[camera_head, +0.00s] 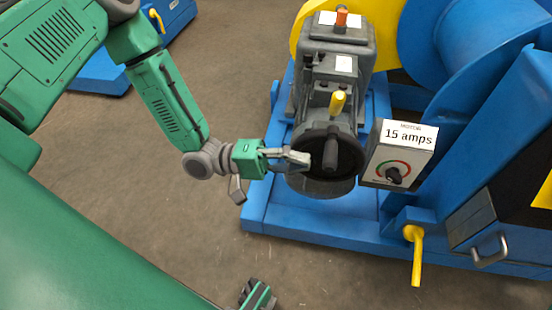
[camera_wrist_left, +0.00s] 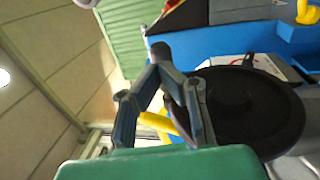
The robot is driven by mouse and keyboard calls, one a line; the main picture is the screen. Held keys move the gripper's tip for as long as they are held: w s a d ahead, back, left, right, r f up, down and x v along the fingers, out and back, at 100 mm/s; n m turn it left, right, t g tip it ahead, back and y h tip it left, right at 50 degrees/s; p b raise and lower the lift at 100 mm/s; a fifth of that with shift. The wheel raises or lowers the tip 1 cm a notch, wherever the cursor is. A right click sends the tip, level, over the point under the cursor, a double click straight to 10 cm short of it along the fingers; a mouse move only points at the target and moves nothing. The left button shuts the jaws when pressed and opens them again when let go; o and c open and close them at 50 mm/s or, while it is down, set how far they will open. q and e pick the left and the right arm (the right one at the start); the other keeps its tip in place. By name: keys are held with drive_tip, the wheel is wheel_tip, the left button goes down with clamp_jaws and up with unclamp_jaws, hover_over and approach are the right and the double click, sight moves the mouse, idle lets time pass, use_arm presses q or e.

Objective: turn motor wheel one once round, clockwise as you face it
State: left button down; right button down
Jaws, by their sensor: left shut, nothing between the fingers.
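The motor wheel (camera_head: 317,166) is a black handwheel with a dark knob handle (camera_head: 331,150) on the front of a grey motor housing (camera_head: 340,60). It also shows in the left wrist view as a large dark disc (camera_wrist_left: 262,108) to the right of the fingers. My left gripper (camera_head: 306,158) comes in from the left and its fingertips are at the left part of the wheel. Its fingers are closed with nothing between them. Whether they touch the wheel I cannot tell. Part of my right gripper (camera_head: 258,296) shows at the bottom edge; its fingers are not clear.
A grey control box (camera_head: 398,163) labelled "MOTOR 15 amps" with a dial stands just right of the wheel. Another yellow handle (camera_head: 415,255) hangs at lower right. A blue base frame (camera_head: 300,222) lies below. The floor in front is clear.

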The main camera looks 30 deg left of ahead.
use_arm(q)
drive_tip(key=shift+x, duration=1.1)
drive_tip(key=shift+d+r+y+p, duration=0.2)
drive_tip(key=shift+y+p, duration=0.1)
drive_tip(key=shift+p, duration=0.35)
